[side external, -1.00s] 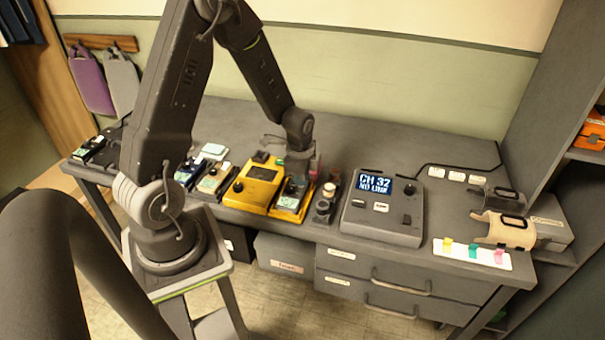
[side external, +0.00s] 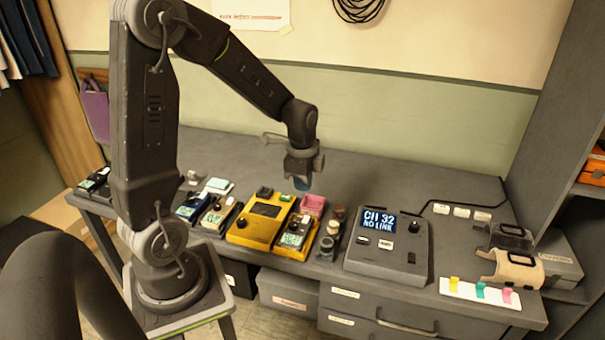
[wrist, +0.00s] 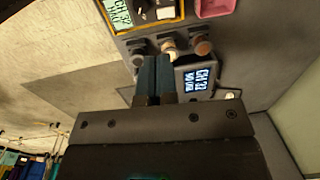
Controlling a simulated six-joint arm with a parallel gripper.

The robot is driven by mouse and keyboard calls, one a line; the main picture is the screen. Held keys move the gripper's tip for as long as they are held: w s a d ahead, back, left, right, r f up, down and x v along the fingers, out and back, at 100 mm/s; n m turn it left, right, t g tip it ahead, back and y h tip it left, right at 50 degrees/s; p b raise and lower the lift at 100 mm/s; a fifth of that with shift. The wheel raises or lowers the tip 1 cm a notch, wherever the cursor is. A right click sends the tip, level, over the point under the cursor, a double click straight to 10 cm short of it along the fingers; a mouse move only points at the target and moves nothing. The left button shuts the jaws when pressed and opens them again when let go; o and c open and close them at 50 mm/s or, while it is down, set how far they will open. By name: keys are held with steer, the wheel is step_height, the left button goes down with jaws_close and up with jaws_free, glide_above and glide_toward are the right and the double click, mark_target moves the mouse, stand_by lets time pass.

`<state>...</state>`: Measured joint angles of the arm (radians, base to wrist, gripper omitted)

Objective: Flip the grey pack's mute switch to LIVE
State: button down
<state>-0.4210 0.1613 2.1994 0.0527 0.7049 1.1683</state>
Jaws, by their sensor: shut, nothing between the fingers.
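A dark grey pack (side external: 294,232) with a lit pale screen lies in a yellow-edged cradle (side external: 283,250). Part of the pack also shows at the top left of the wrist view (wrist: 145,12), its screen reading CH 32 with a smaller line I cannot read surely. A small light-coloured part sits on its face; I cannot tell the mute switch's position. My gripper (side external: 303,186) is shut and empty, raised above and behind the pack, apart from it. Its blue-grey fingertips (wrist: 156,62) point toward a row of small round pieces in the wrist view.
A grey receiver (side external: 385,250) reads CH 32 NO LINK. Small round pieces (side external: 333,228) stand between it and the cradle. A yellow unit (side external: 258,222), a pink tray (side external: 313,205), a beige pack (side external: 218,213) and a blue pack (side external: 193,206) are nearby. The table's back is clear.

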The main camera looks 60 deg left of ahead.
mark_target(306, 217)
steer(key=shift+s+d+r, duration=0.15)
steer(key=shift+r, duration=1.2)
steer(key=shift+w+a+t, duration=0.3)
steer(key=shift+w+a, duration=0.15)
steer(key=shift+w, duration=0.05)
steer(key=f, duration=0.4)
steer(key=w+a+f, duration=0.1)
steer(key=f, duration=0.8)
steer(key=shift+w+a+f, duration=0.2)
steer(key=shift+f, duration=0.2)
